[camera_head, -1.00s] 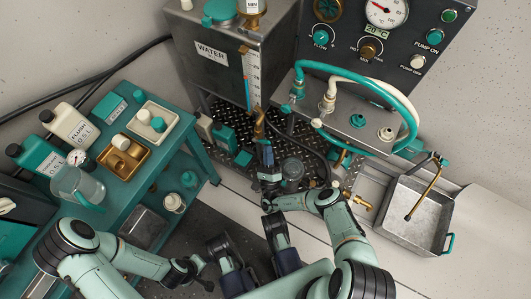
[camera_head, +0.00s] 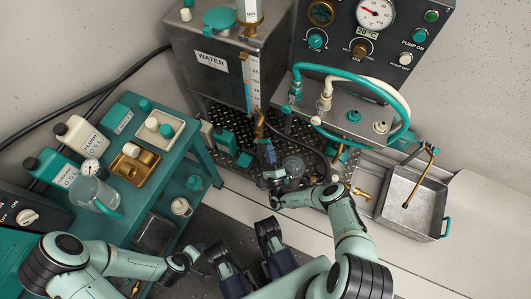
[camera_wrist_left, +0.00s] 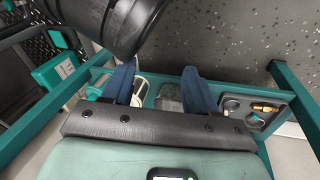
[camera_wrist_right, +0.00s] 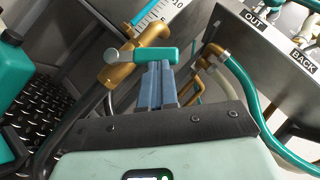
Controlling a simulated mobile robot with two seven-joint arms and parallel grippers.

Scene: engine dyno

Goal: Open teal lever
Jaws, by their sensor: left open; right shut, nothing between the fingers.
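The teal lever (camera_wrist_right: 146,55) is a short bar with a rounded teal end and a pale metal end. It lies nearly level across the picture in the right wrist view, at a brass valve (camera_wrist_right: 118,66) below the water tank's scale. The valve also shows in the head view (camera_head: 259,123). My right gripper (camera_wrist_right: 157,68) is shut and empty, its blue fingertips right at the lever's lower edge. Whether they touch it I cannot tell. In the head view my right gripper (camera_head: 269,154) is just below the valve. My left gripper (camera_wrist_left: 157,72) is open and empty, away from the lever.
The water tank (camera_head: 212,62) stands behind the valve. A hose box (camera_head: 345,118) with teal and white hoses is to its right. A teal cart (camera_head: 118,185) with bottles and trays stands at left. A metal sink (camera_head: 414,205) is at right. Hoses run close beside my right fingers.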

